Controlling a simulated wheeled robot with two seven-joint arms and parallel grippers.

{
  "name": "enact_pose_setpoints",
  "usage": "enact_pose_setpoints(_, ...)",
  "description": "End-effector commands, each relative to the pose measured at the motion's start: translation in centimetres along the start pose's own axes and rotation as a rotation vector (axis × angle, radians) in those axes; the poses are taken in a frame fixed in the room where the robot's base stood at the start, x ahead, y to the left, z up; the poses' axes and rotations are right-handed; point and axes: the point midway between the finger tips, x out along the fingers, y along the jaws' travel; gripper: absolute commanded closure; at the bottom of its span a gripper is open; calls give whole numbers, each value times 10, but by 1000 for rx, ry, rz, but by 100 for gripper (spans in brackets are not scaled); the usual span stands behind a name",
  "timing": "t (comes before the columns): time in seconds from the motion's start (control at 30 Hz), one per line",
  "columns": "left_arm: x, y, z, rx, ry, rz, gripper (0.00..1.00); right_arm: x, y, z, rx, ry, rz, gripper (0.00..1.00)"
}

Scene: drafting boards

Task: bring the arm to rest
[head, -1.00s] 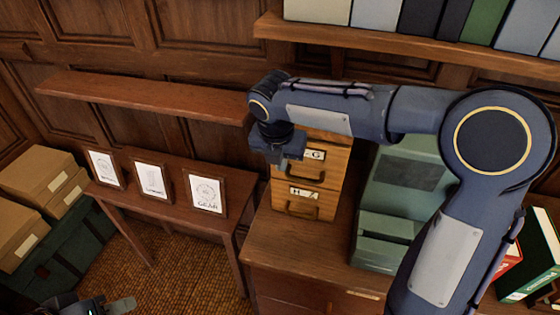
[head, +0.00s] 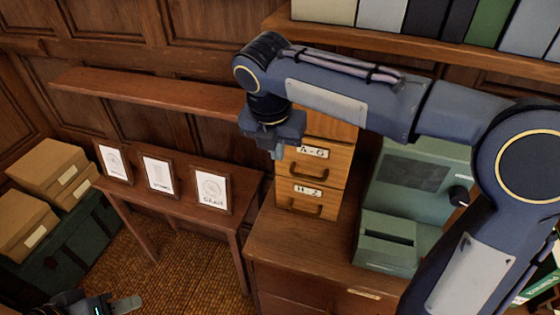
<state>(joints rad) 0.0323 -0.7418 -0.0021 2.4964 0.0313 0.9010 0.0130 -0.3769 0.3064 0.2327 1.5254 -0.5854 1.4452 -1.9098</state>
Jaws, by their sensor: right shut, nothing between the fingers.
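My right arm reaches across the view from the right. Its gripper (head: 278,151) points down in front of the wooden card-file cabinet (head: 325,165), with its fingers shut and empty, left of the A-G label. I cannot tell the exact gap to the cabinet front. My left gripper (head: 118,305) shows only in part at the bottom left edge, low over the woven floor; its jaw opening cannot be made out.
Three framed cards (head: 159,173) stand on a narrow side table (head: 180,197). A green machine (head: 385,240) sits right of the cabinet on a wooden chest (head: 290,245). Shelves (head: 150,90) run along the wall. Cardboard boxes (head: 45,165) sit on a green trunk at left.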

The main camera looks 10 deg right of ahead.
Motion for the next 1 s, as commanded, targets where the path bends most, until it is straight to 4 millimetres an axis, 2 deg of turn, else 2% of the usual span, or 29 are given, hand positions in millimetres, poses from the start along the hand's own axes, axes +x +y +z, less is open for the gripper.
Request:
enact_pose_setpoints(0.1, 0, 0, 0, 0, 1, 0, 64, -13, 0, 0, -2, -1, 2, 100)
enact_pose_setpoints(0.33, 0, 0, 0, 0, 1, 0, 64, -18, -3, -1, 17, 2, 3, 100)
enact_pose_setpoints(0.47, 0, 0, 0, 0, 1, 0, 64, -16, -30, -4, 220, 24, 31, 100)
enact_pose_setpoints(0.57, 0, 0, 0, 0, 1, 0, 64, -10, -71, -15, 565, 74, 76, 100)
enact_pose_setpoints(0.7, 0, 0, 0, 0, 1, 0, 64, 7, -130, -48, 1210, 202, 140, 100)
enact_pose_setpoints(0.8, 0, 0, 0, 0, 1, 0, 64, 22, -160, -78, 1679, 326, 171, 100)
enact_pose_setpoints(0.9, 0, 0, 0, 0, 1, 0, 64, 36, -178, -106, 2093, 462, 188, 100)
enact_pose_setpoints(1.0, 0, 0, 0, 0, 1, 0, 64, 48, -186, -128, 2409, 591, 188, 100)
